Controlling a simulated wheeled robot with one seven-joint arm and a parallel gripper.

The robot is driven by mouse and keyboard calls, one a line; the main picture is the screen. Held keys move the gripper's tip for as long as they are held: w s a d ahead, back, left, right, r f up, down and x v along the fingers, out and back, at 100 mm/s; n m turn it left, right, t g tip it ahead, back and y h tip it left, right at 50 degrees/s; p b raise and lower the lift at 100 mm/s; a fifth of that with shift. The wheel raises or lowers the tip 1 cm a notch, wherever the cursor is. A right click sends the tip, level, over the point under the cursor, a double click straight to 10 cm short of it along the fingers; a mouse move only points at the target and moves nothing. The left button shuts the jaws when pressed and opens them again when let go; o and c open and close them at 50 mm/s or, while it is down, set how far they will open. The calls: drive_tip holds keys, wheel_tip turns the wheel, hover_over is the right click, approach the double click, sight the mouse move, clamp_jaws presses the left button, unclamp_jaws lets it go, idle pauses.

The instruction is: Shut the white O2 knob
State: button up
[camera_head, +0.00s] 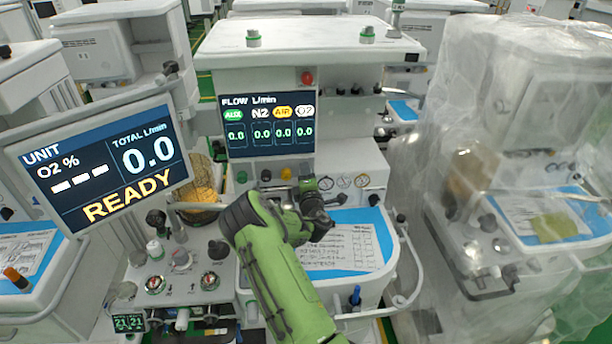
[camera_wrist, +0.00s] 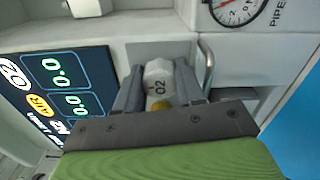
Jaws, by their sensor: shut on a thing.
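The white O2 knob (camera_wrist: 160,87) shows in the wrist view, a faceted white knob with "O2" on its face. My gripper (camera_wrist: 158,76) has one grey finger on each side of it and is shut on it. A bit of yellow shows just below the knob, beside the fingers. In the head view my gripper (camera_head: 307,187) is at the front panel under the flow screen (camera_head: 267,126), and the O2 knob is hidden behind it. The flow screen reads 0.0 for AUX, N2, AIR and O2.
A unit screen (camera_head: 105,160) at the left reads READY and 0.0 total. A paper chart (camera_head: 345,243) lies on the blue-topped shelf under my arm. Gauges (camera_head: 343,183) sit right of my gripper. A rail (camera_head: 412,265) edges the cart; a plastic-wrapped cart (camera_head: 520,150) stands at right.

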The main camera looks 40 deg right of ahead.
drive_tip(key=o, duration=0.8)
drive_tip(key=shift+s, duration=0.1)
drive_tip(key=b+v, duration=1.3)
drive_tip(key=v, duration=0.2)
drive_tip(key=shift+s+a, duration=0.15)
drive_tip(key=shift+a, duration=0.15)
